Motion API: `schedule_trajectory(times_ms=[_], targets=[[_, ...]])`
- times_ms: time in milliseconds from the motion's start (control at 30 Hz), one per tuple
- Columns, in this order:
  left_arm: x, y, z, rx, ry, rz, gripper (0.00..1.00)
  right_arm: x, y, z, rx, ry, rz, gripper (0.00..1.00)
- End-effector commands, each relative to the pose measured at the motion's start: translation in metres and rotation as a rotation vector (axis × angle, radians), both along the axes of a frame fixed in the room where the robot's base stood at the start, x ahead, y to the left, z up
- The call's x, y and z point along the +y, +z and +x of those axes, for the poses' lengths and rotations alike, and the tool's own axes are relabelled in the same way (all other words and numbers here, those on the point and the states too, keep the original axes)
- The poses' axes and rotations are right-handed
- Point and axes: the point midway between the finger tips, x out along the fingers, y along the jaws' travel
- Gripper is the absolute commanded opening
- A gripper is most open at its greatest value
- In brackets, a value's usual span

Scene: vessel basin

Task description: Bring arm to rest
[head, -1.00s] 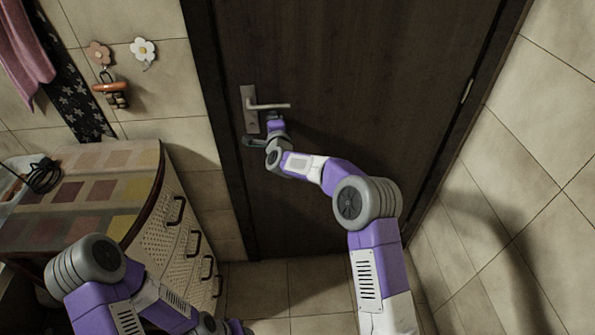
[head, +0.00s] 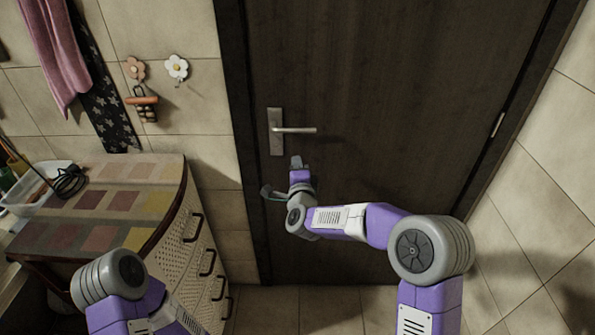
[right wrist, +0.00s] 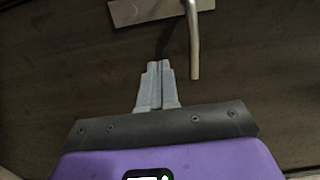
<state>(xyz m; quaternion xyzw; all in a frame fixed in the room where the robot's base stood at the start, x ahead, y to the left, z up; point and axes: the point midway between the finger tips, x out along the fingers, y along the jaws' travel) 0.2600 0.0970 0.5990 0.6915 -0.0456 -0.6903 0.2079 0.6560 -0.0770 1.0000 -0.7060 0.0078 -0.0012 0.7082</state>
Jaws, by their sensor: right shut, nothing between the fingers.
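My right arm reaches forward in the head view. Its gripper (head: 296,162) is just below the metal door handle (head: 295,130) and apart from it. In the right wrist view the gripper's fingers (right wrist: 158,72) are together with nothing between them, and the handle's lever (right wrist: 193,40) is ahead of them. The dark door (head: 390,100) looks closed in its frame. My left arm shows at the lower left of the head view; its gripper is out of the picture.
A woven drawer cabinet (head: 190,245) with a patterned top stands to the left, holding a white tray (head: 22,203). A pink towel (head: 58,60) and flower hooks (head: 176,67) are on the tiled wall. A tiled wall (head: 535,210) bounds the right side. Some floor (head: 300,305) is clear before the door.

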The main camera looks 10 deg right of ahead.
Motion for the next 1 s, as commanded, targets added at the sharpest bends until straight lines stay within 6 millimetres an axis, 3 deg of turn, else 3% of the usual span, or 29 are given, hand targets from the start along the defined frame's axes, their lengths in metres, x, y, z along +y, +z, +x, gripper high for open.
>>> schedule_trajectory(times_ms=[133,367,467,567,667,767,900,1000], targets=[[0.0,0.001,0.0,0.0,0.0,0.0,0.43,0.002,-0.001,-0.016,0.003,0.0,0.001,0.0],[0.0,0.001,0.0,0.0,0.0,0.0,0.43,0.003,-0.002,-0.024,0.004,0.0,-0.001,0.0],[0.0,0.003,0.0,0.0,0.0,0.0,0.43,0.002,-0.017,-0.026,0.038,0.012,-0.034,0.0],[0.0,0.007,0.0,0.0,0.0,0.0,0.43,0.001,-0.058,-0.034,0.137,0.06,-0.129,0.0],[0.0,0.012,0.0,0.0,0.0,0.0,0.43,-0.002,-0.121,-0.056,0.293,0.149,-0.274,0.0],[0.0,0.018,0.0,0.0,0.0,0.0,0.43,-0.007,-0.189,-0.094,0.465,0.278,-0.425,0.0],[0.0,0.025,0.0,0.0,0.0,0.0,0.43,-0.013,-0.269,-0.167,0.685,0.5,-0.594,0.0],[0.0,0.03,0.0,0.0,0.0,0.0,0.43,-0.017,-0.312,-0.23,0.822,0.686,-0.68,0.0]])
